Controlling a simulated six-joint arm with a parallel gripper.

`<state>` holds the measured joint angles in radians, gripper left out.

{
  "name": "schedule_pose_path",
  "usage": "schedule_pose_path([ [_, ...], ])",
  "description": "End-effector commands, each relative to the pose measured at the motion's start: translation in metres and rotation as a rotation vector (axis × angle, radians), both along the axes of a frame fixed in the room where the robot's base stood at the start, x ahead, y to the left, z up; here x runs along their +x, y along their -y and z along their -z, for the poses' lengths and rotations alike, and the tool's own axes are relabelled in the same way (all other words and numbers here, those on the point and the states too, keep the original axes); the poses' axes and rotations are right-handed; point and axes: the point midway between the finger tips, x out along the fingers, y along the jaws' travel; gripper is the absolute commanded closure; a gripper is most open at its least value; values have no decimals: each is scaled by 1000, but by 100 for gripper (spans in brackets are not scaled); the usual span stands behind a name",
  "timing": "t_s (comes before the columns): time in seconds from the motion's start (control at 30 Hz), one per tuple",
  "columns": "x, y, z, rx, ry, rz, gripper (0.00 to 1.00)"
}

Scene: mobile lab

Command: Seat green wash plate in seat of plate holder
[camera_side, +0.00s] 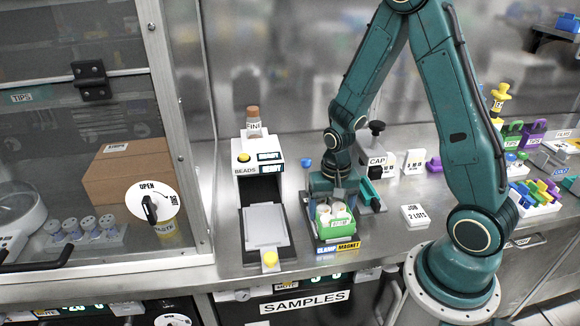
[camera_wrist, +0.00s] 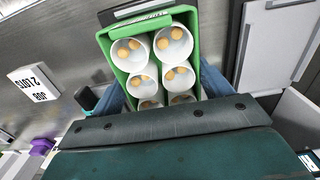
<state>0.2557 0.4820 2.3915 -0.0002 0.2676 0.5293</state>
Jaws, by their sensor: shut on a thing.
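The green wash plate (camera_side: 337,232) is a green box with white round wells. In the wrist view the plate (camera_wrist: 152,26) shows several wells with tan beads in them. My gripper (camera_side: 334,200) is shut on the plate; in the wrist view its blue fingers (camera_wrist: 163,88) flank the plate's sides. The plate is at the plate holder (camera_side: 308,222), a dark open frame with CLAMP and MAGNET labels at its front. I cannot tell whether the plate's underside touches the seat. The seat is hidden under the plate.
A white bead station (camera_side: 259,168) with a tray stands just left of the holder. A CAP device (camera_side: 378,163) stands behind right. A job card (camera_side: 415,215) lies to the right. Coloured racks (camera_side: 535,195) stand far right. A glass cabinet (camera_side: 100,130) fills the left.

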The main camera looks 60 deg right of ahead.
Motion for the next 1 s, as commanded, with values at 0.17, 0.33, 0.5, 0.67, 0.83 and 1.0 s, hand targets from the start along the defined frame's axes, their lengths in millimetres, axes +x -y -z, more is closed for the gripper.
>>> schedule_pose_path([
  [0.17,0,0,2,1,-1,0,10],
  [0.33,0,0,2,0,0,0,0],
  [0.5,0,0,2,0,0,0,0],
  [0.67,0,0,-1,-1,1,0,0],
  [0.83,1,0,-10,-1,2,0,0],
  [1.0,1,0,-25,-1,4,0,0],
])
